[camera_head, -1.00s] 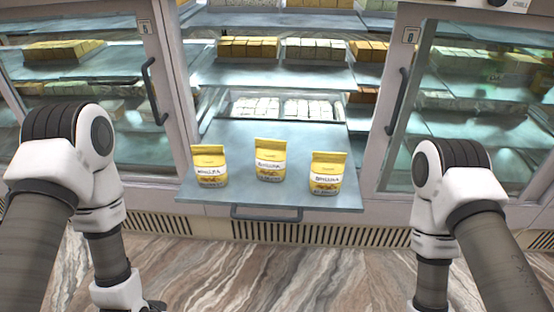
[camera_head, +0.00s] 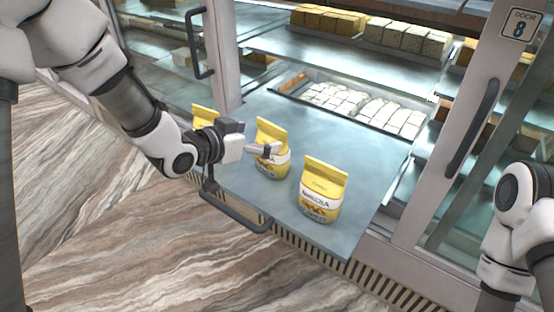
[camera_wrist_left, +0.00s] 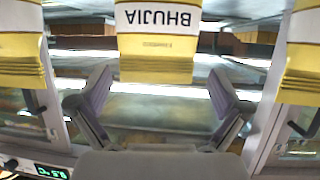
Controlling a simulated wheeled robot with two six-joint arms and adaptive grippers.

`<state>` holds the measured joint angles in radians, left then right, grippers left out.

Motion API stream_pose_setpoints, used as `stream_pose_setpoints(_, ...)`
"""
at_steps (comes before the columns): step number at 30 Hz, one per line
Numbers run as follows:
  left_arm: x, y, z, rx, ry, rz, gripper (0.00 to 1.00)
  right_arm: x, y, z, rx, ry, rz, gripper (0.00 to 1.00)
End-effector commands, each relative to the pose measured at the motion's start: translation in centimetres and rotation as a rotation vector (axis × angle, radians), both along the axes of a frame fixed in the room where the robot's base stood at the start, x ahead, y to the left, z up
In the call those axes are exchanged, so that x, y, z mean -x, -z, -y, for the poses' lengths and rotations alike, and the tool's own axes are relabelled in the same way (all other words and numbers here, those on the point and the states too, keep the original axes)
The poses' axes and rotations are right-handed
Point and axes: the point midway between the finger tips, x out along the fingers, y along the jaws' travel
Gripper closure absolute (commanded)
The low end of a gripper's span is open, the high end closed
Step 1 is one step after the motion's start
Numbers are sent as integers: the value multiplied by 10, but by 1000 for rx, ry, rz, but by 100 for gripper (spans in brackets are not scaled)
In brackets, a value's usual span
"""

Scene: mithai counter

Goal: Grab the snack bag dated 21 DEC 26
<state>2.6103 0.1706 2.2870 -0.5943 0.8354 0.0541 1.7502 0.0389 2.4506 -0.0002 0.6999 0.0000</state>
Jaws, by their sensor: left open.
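Three yellow snack bags with white label bands stand upright on the pulled-out grey shelf (camera_head: 380,160): the left bag (camera_head: 202,113), the middle bag (camera_head: 270,130) and the right bag (camera_head: 322,195). No date is readable on any of them. My left gripper (camera_head: 266,151) is at the front of the middle bag and covers part of it. In the left wrist view, the open fingers (camera_wrist_left: 160,88) flank the lower part of the picture, with the middle bag (camera_wrist_left: 158,45) upside down between them, reading BHUJIA. My right gripper is out of view.
Trays of white sweets (camera_head: 340,97) lie behind the shelf. A door with a dark handle (camera_head: 473,128) stands at the right, and another handle (camera_head: 200,45) at the left. The shelf's front handle (camera_head: 235,215) hangs below its edge. The two outer bags stand close on either side.

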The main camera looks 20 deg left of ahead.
Motion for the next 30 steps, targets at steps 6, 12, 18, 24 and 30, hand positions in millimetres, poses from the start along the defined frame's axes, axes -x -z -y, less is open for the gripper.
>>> stream_pose_setpoints(6,-30,21,17,-4,2,0,0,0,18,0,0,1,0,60)
stream_pose_setpoints(12,-37,21,20,-1,-2,-2,0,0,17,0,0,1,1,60)
stream_pose_setpoints(18,-37,21,19,-1,-2,-2,43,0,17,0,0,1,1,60)
stream_pose_setpoints(24,-37,21,19,-1,-2,-2,71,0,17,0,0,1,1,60)
stream_pose_setpoints(30,-37,19,19,-1,-2,-3,71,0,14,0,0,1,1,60)
